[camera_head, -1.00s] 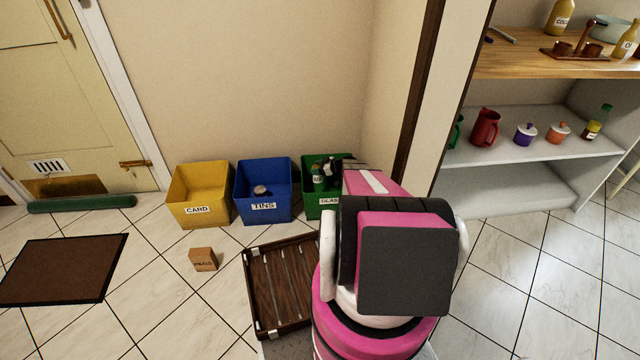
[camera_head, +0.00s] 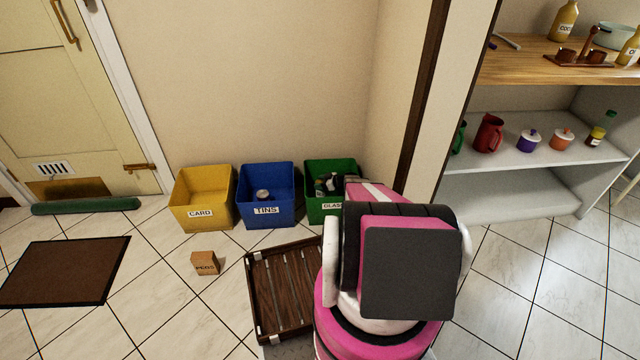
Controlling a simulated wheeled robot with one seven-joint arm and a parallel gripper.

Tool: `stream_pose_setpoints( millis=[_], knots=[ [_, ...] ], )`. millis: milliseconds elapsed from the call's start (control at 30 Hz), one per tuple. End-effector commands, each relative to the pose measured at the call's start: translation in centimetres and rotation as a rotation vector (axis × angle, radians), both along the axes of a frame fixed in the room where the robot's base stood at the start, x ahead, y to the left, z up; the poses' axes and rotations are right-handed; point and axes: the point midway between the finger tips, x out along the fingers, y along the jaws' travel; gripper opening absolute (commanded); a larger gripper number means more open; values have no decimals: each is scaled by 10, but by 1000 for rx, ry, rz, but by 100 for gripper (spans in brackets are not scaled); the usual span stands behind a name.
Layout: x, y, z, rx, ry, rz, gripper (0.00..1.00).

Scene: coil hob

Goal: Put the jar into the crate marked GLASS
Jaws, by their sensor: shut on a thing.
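The green crate marked GLASS (camera_head: 318,205) stands against the back wall, right of the blue crate. My gripper (camera_head: 333,184) is down at the mouth of the green crate, partly hidden by my pink arm. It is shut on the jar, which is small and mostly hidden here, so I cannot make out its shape. A dark green bottle (camera_head: 320,188) shows inside the crate, close beside my gripper. I cannot tell whether the jar touches the crate floor or the bottle.
A blue TINS crate (camera_head: 266,220) holding a tin (camera_head: 262,194) and a yellow CARD crate (camera_head: 200,219) stand to the left. A small brown box (camera_head: 205,263) and a slatted wooden tray (camera_head: 283,290) lie in front. A shelf unit (camera_head: 520,200) stands at right.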

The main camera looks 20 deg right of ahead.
Motion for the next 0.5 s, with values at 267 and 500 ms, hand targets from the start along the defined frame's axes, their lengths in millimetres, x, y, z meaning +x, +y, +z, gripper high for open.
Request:
stream_pose_setpoints(
  millis=[267, 500],
  knots=[
    [0, 0, -7, 0, 0, 0, 30],
    [0, 0, -7, 0, 0, 0, 84]
  ],
)
